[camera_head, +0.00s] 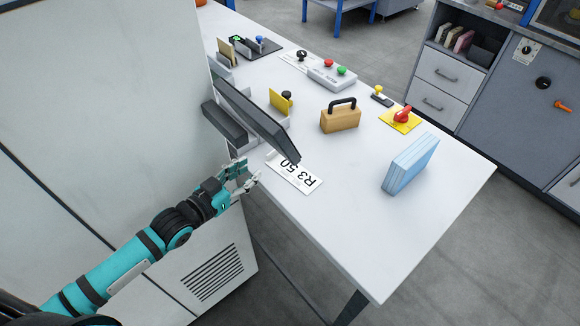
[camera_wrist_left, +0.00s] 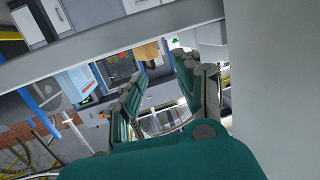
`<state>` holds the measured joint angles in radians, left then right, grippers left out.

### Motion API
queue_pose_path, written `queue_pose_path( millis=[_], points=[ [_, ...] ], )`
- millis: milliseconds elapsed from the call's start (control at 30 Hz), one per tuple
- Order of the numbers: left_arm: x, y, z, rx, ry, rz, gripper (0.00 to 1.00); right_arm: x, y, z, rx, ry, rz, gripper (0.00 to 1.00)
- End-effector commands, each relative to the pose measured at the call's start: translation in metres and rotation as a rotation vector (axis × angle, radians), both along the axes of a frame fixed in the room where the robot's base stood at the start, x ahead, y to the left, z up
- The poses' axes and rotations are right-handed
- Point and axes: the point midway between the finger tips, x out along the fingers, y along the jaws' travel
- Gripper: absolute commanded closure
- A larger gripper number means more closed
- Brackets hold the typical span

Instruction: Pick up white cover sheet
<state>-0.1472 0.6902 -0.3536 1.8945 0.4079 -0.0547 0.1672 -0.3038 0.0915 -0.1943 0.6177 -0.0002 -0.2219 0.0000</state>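A white sheet printed "R3 50" (camera_head: 293,176) lies flat near the table's left edge in the head view. A dark tilted panel overlaps its upper part. My left gripper (camera_head: 245,178) is just left of the sheet, beside the table edge and apart from the sheet. Its two fingers are spread with nothing between them, and the left wrist view also shows a clear gap between the fingers (camera_wrist_left: 160,100). I cannot make out the sheet in the left wrist view. My right gripper is in neither view.
The dark tilted panel (camera_head: 250,115) overhangs the white table (camera_head: 350,235) near my left gripper. A blue stack (camera_head: 410,165), a tan block with a black handle (camera_head: 341,117) and a red knob on a yellow plate (camera_head: 401,117) stand farther right. The table's near part is clear.

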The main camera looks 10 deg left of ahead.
Motion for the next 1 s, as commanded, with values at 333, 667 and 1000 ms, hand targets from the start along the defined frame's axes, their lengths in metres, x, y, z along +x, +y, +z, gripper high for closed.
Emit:
queue_pose_path(
  millis=[333, 667, 1000],
  points=[
    [0.034, -0.017, -0.005, 0.001, 0.000, 0.000, 0.67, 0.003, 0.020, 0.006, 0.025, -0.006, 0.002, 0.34],
    [0.075, -0.031, -0.010, -0.001, 0.000, 0.000, 0.67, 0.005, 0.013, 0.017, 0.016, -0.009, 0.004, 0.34],
    [0.080, -0.034, -0.013, 0.001, 0.000, 0.000, 0.68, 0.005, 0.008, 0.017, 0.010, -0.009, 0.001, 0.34]
  ],
)
